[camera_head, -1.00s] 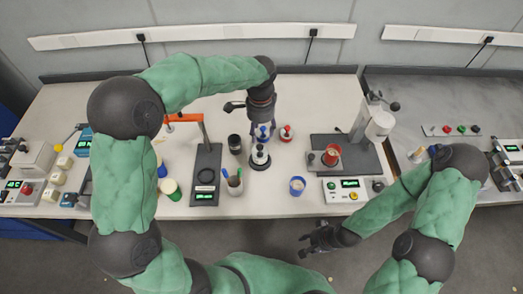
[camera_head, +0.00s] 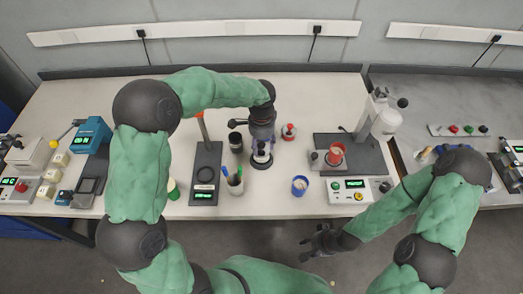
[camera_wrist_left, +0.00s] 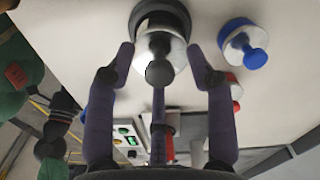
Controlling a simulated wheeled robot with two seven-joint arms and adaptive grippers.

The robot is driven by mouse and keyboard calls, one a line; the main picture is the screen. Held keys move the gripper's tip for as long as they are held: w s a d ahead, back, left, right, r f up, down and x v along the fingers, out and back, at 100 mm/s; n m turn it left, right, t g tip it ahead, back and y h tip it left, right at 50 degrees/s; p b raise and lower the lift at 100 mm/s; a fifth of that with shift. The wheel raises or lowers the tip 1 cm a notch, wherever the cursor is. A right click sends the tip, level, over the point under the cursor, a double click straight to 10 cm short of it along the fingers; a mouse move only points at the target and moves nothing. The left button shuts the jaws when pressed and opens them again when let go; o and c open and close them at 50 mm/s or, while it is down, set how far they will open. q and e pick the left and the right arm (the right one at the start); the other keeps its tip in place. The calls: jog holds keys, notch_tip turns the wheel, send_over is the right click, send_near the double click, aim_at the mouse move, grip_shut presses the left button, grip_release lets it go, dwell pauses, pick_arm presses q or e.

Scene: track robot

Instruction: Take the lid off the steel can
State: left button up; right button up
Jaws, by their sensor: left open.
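The steel can (camera_head: 262,162) stands on the table with a dark base and a lid with a black knob on top. In the left wrist view the can (camera_wrist_left: 160,45) is upper centre, its black knob (camera_wrist_left: 160,73) facing the camera. My left gripper (camera_head: 262,143) is open just above the can.
A blue-knobbed item (camera_wrist_left: 243,45) is close beside the can. A red-knobbed pot (camera_head: 288,131), a dark jar (camera_head: 235,142), a pen cup (camera_head: 234,184) and a blue-rimmed cup (camera_head: 299,186) stand around. A scale (camera_head: 205,174) is left; a grey stand (camera_head: 355,154) is right.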

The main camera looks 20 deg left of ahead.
pick_arm(q)
jog(key=shift+f, duration=0.45)
grip_shut()
jog(key=shift+r, duration=0.15)
